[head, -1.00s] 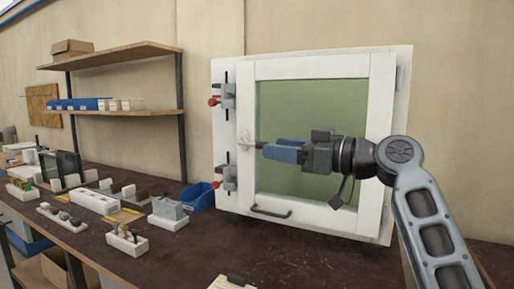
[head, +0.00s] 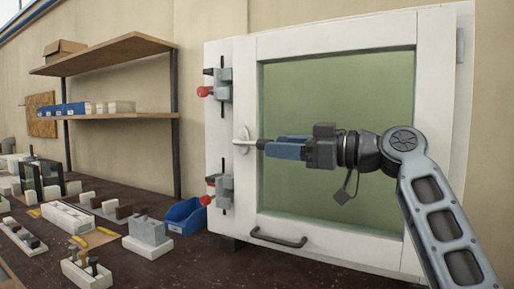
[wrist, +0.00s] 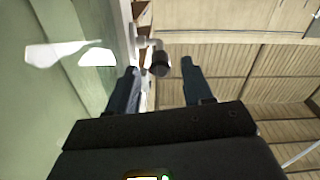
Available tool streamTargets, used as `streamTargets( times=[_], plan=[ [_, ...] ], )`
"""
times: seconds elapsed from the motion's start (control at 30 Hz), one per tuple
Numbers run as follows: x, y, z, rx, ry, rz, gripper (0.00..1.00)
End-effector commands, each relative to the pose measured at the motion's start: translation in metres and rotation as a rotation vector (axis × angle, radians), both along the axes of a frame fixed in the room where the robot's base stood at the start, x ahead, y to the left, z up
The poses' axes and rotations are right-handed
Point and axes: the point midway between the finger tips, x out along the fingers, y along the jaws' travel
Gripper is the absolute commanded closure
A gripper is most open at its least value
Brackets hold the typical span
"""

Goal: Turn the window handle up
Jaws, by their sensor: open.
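The window handle (head: 243,142) is on the left stile of the white window frame (head: 340,38) in the head view. It has a pale mounting plate and a lever lying about level, pointing right, with a dark end. My gripper (head: 268,147) is level with it, just right of the handle, its blue fingers pointing left. In the wrist view the dark end of the handle (wrist: 159,63) shows between the fingertips of my open gripper (wrist: 160,68). The jaws are apart from each other; whether a finger touches the handle I cannot tell.
Red-knobbed clamps (head: 219,86) hold the frame's left edge above and below the handle. A dark pull bar (head: 278,238) sits on the lower rail. A blue bin (head: 186,216) and several small fixtures stand on the dark bench (head: 200,262) at left.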

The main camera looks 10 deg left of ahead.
Motion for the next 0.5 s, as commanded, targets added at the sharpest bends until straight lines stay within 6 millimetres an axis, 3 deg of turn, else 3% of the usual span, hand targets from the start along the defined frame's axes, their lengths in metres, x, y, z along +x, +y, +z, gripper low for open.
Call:
streamTargets(
  times=[0.3,0.5],
  plan=[
    [0.016,0.046,0.001,-0.001,0.0,0.002,0.49],
    [0.022,0.06,0.001,0.0,0.0,0.0,0.49]
  ],
)
